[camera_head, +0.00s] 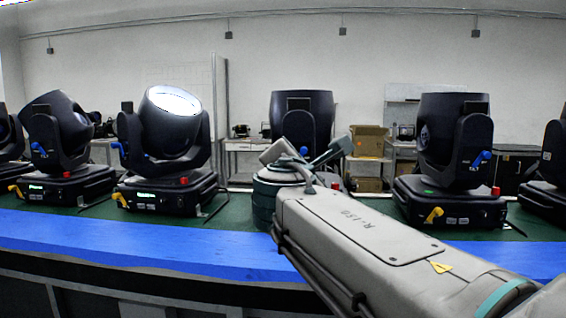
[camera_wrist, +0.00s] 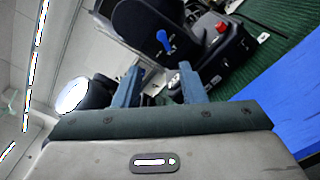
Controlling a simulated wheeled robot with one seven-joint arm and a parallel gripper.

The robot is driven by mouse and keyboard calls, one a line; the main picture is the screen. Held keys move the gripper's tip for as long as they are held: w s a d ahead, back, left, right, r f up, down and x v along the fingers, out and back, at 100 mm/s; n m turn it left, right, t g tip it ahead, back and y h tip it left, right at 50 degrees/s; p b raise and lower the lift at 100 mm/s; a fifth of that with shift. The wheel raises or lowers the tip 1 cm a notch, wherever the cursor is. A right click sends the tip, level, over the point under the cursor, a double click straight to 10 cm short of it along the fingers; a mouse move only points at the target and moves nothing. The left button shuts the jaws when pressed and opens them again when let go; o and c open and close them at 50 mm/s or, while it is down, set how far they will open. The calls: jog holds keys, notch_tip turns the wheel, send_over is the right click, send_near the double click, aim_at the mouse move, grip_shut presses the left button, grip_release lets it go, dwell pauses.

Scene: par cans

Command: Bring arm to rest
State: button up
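My gripper (camera_head: 308,152) is in front of the middle stage light, at the end of my grey arm, which reaches in from the lower right. Its two fingers stand apart. The wrist view shows the gripper (camera_wrist: 159,72) with a clear gap between the blue-grey fingers and nothing held. The middle black stage light (camera_head: 302,110) stands behind it, its base largely hidden by my wrist. In the wrist view a stage light (camera_wrist: 215,45) with a blue lever and a red knob lies beyond the fingers; I cannot tell if they touch it.
Other stage lights stand on the green bench top (camera_head: 235,215): one with a bright lens (camera_head: 165,125) and one (camera_head: 60,135) to the left, another (camera_head: 452,150) to the right. A blue strip (camera_head: 130,240) runs along the bench's front edge. Cardboard boxes (camera_head: 368,142) are behind.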

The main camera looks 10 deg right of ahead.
jog(key=shift+s, duration=0.25)
jog(key=shift+d, duration=0.2)
jog(key=s+d+f+m+g+p, duration=0.6)
jog(key=s+f+m+g+p, duration=0.35)
jog(key=m+p, duration=0.4)
jog(key=s+a+f+m+g+y+p, duration=0.2)
jog(key=s+f+m+p, duration=0.1)
jog(key=s+m+p, duration=0.1)
jog(key=s+a+f+m+g+y+p, duration=0.3)
jog(key=s+m+p, duration=0.1)
jog(key=s, duration=0.3)
jog(key=shift+s+a+m+y, duration=0.15)
jog(key=shift+s+m+y, duration=0.15)
jog(key=shift+m, duration=0.35)
